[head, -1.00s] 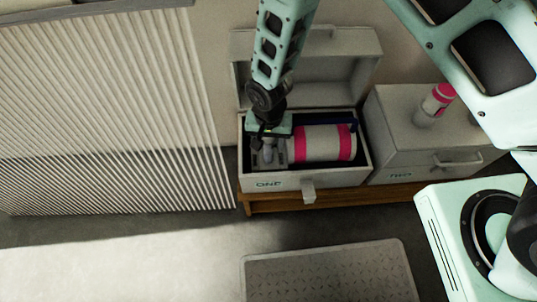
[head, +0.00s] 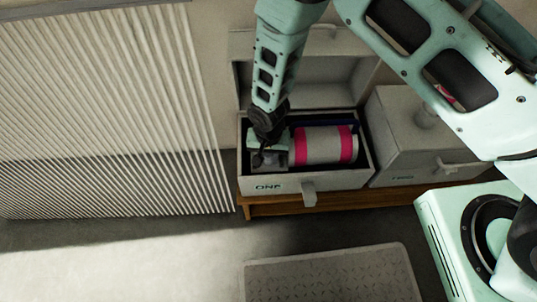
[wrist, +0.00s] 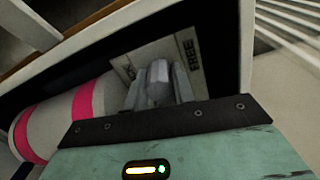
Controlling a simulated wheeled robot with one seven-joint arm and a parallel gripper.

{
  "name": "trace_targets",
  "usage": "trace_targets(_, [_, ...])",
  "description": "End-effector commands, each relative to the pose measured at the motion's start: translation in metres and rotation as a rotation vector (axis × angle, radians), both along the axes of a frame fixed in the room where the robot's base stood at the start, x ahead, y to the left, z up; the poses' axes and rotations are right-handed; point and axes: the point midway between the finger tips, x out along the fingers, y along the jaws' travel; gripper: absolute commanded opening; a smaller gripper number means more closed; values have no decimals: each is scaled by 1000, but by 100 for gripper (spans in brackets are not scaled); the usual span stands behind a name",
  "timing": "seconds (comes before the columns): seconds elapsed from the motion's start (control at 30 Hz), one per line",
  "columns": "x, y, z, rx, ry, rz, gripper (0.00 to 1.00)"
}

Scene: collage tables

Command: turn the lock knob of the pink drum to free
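The pink drum (head: 322,146), a pale cylinder with pink bands, lies on its side in the open case marked ONE (head: 341,181). It also shows at the left of the wrist view (wrist: 66,113). A grey plate (wrist: 127,68) beside the drum's end carries the word FREE at its right and a partly hidden word at its left. The grey lock knob (wrist: 158,88) stands on this plate. My gripper (head: 267,159) is down inside the case's left part. In the wrist view its fingers (wrist: 159,77) sit close on both sides of the knob and appear shut on it.
A closed case marked TWO (head: 412,150) stands to the right, with a pink-banded bottle on top, mostly behind my arm. The raised lid (head: 345,78) is behind the drum. A ribbed panel (head: 100,110) is at the left. A grey mat (head: 330,275) lies in front.

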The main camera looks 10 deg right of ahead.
Motion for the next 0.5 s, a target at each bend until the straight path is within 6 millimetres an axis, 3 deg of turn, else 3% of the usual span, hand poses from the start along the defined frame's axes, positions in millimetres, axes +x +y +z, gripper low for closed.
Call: trace_targets(0.5, [0,-1,2,-1,1,131,3])
